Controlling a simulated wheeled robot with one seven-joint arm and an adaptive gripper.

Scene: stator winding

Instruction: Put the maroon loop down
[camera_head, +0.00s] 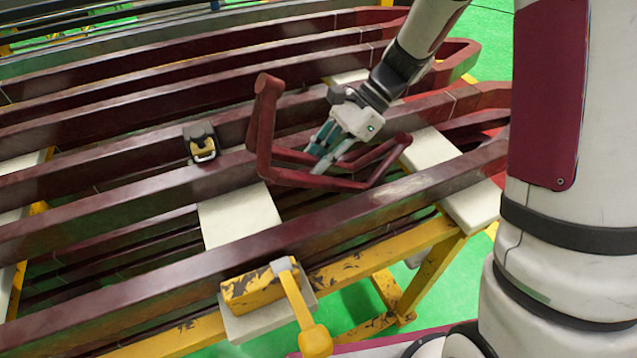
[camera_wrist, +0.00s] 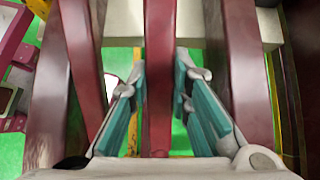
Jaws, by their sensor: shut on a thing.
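The maroon loop (camera_head: 320,183) is a narrow bent frame with upturned ends, held in my gripper (camera_head: 322,158) above the long maroon bars of the rack. My gripper points down and is shut on the loop's long side. In the wrist view a maroon bar of the loop (camera_wrist: 158,100) runs between the teal fingers of my gripper (camera_wrist: 157,75). The loop's left end stands up at the back left, and its right end is near the white block. I cannot tell whether its underside touches the bars.
Long maroon bars (camera_head: 120,190) lie side by side on a yellow rack (camera_head: 440,262). White support blocks (camera_head: 240,217) lie across it. A black and yellow item (camera_head: 201,143) sits between bars at left. A yellow clamp (camera_head: 262,287) stands at the front edge. The floor is green.

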